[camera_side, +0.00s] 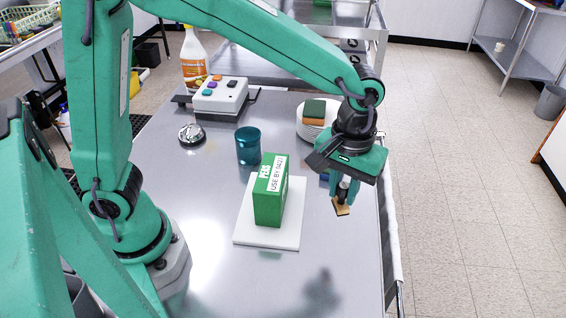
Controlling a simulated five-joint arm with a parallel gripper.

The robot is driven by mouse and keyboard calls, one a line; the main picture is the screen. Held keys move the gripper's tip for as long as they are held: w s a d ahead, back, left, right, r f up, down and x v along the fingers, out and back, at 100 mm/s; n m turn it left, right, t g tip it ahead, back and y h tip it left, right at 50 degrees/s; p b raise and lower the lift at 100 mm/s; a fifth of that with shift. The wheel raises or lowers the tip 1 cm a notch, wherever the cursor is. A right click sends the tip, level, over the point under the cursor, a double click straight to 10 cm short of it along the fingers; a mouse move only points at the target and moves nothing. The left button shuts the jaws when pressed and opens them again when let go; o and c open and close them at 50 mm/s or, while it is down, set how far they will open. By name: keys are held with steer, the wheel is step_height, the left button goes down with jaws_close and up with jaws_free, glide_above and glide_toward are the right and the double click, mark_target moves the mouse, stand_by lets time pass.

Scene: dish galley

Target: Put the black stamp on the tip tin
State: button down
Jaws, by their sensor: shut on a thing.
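My gripper (343,188) is shut on the black stamp (341,207), at the right side of the steel table. The stamp has a dark handle and a tan, wood-coloured base at its lower end, and hangs slightly tilted above the table. The fingers hide part of its handle. To the left, apart from the stamp, a green upright box (268,203) stands on a white board (262,240). No visible lettering confirms which thing is the tip tin.
A teal cup (248,146) stands behind the green box. A stack of white plates (303,133) with a green-and-orange sponge (314,112) is behind my gripper. A silver bell (191,134), a button box (220,95) and a spray bottle (194,60) stand farther back. The front table is clear.

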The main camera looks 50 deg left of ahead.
steer(key=a+r+n, duration=0.3)
steer(key=a+n, duration=0.4)
steer(key=a, duration=0.5)
steer(key=a+r+n, duration=0.4)
steer(key=a+n, duration=0.3)
steer(key=a, duration=0.6)
glide_above(248, 133)
step_height(248, 133, down, 7)
steer(key=shift+f, duration=0.1)
steer(key=shift+f, duration=0.1)
steer(key=shift+f, duration=1.9)
steer(key=shift+s+f, duration=0.1)
steer(key=c, duration=1.3)
jaws_free()
steer(key=shift+o, duration=0.2)
